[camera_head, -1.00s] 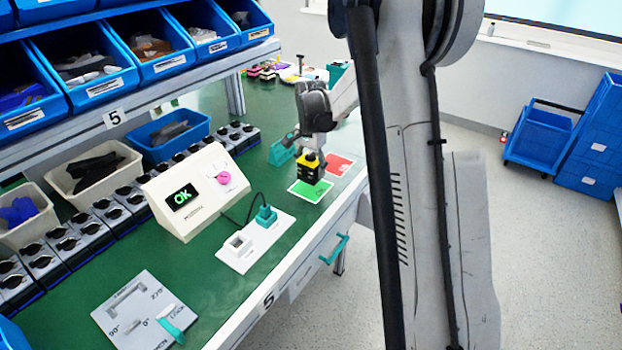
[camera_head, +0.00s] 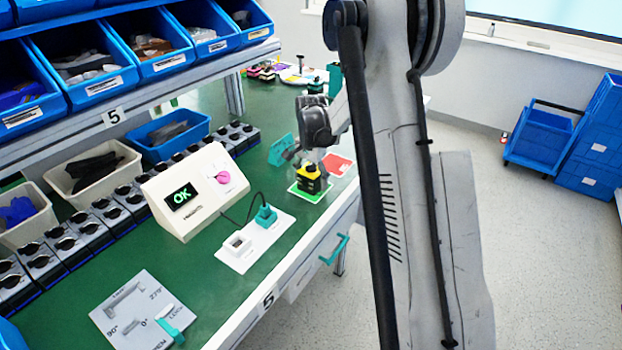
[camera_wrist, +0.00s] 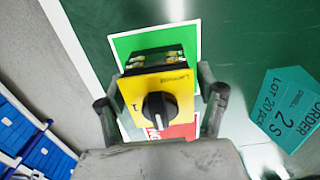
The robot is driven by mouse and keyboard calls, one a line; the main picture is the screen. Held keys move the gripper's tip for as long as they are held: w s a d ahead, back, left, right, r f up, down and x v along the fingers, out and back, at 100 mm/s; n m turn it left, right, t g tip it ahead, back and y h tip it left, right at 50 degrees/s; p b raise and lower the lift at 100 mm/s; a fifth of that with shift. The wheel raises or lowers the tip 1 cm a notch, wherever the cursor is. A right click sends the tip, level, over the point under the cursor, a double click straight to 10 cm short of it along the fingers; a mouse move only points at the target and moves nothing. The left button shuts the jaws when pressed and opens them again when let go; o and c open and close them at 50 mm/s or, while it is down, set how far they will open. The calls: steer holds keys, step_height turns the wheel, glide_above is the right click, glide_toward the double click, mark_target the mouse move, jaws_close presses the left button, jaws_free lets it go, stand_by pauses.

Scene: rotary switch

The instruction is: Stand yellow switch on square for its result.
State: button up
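The yellow switch (camera_head: 312,171), a yellow-faced block with a black body and black knob, stands on the green square (camera_head: 300,191). In the wrist view the switch (camera_wrist: 158,100) shows its yellow face and knob, with the green square (camera_wrist: 128,45) behind it. My gripper (camera_head: 311,158) is low over the switch. In the wrist view its fingers (camera_wrist: 160,100) are on either side of the switch, open, with narrow gaps visible. The red square (camera_head: 338,165) lies just beyond.
A white plate with a teal plug (camera_head: 265,215) lies in front of the tester. A teal sign (camera_head: 281,149) stands behind the squares. A grey dial plate (camera_head: 140,310) lies at the near left. Bins line the back. The table edge is close to the green square.

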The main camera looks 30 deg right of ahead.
steer(key=shift+r, duration=0.1)
step_height(320, 180, up, 12)
steer(key=shift+f+p, duration=0.25)
steer(key=shift+p, duration=0.45)
steer(key=shift+s+a+r, duration=0.15)
steer(key=shift+r, duration=0.35)
steer(key=s+a+r+n+t, duration=0.3)
steer(key=s+a+r+n, duration=0.3)
steer(key=s+a+r, duration=0.65)
steer(key=s+a+f+n+t, duration=0.1)
steer(key=s+a+n+t, duration=0.1)
steer(key=s, duration=0.7)
steer(key=s+a+f+n+t, duration=0.2)
steer(key=s+a+n, duration=0.2)
steer(key=s, duration=0.5)
steer(key=shift+a+n, duration=0.3)
steer(key=shift+n, duration=0.1)
